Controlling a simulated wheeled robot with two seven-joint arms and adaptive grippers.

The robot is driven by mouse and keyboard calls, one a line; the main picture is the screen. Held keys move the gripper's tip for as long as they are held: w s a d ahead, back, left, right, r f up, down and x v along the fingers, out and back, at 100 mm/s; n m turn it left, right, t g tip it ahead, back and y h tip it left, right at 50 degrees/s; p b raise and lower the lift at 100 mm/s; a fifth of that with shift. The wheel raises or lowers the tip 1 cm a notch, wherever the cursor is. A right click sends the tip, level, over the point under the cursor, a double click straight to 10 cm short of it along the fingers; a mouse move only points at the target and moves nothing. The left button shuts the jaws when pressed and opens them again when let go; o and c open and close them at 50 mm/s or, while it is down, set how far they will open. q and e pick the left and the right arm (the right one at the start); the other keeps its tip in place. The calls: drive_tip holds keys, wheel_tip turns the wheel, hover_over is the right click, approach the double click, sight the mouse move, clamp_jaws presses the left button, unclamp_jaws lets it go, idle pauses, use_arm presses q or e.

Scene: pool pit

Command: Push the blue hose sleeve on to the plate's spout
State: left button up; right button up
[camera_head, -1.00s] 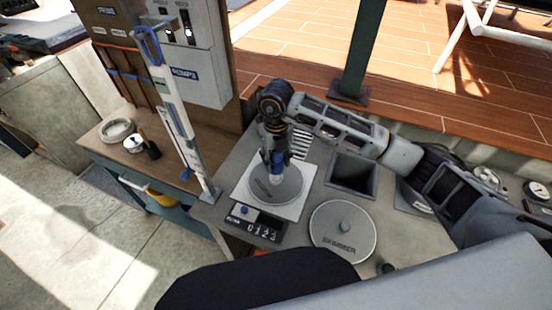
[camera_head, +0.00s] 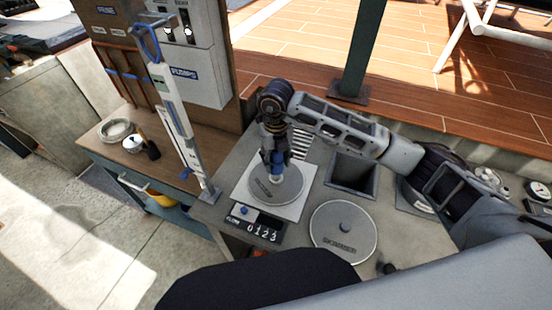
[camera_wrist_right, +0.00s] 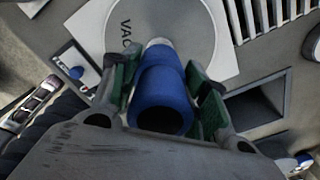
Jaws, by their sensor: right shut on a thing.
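The blue hose sleeve (camera_head: 277,168) is upright over the round grey plate (camera_head: 291,190), near its middle; it also shows in the wrist view (camera_wrist_right: 163,88). My right gripper (camera_head: 273,157) is shut on the sleeve, with a green-padded finger on either side in the wrist view. The pale spout (camera_head: 275,179) shows just below the sleeve, and past its far end in the wrist view (camera_wrist_right: 158,43). The two look in line. I cannot tell whether the sleeve's end is around the spout or just above it. My left gripper is not in view.
The plate lies on a white square (camera_head: 243,202) on the counter. A counter box (camera_head: 256,227) is in front, a skimmer lid (camera_head: 343,243) to the right, and a square opening (camera_head: 352,176) behind that. A white upright post (camera_head: 181,130) stands to the left.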

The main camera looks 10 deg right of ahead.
drive_tip(key=shift+f+b, duration=1.9)
drive_tip(key=shift+f, duration=0.4)
idle(1.6)
drive_tip(key=o, duration=1.1)
drive_tip(key=shift+c, duration=0.2)
drive_tip(key=shift+o, duration=0.8)
drive_tip(key=shift+r, duration=0.2)
drive_tip(key=shift+r+p, duration=1.2)
drive_tip(key=shift+r, duration=1.05)
drive_tip(key=shift+r, duration=0.2)
drive_tip(key=shift+r+p, duration=0.85)
drive_tip(key=shift+r, duration=1.05)
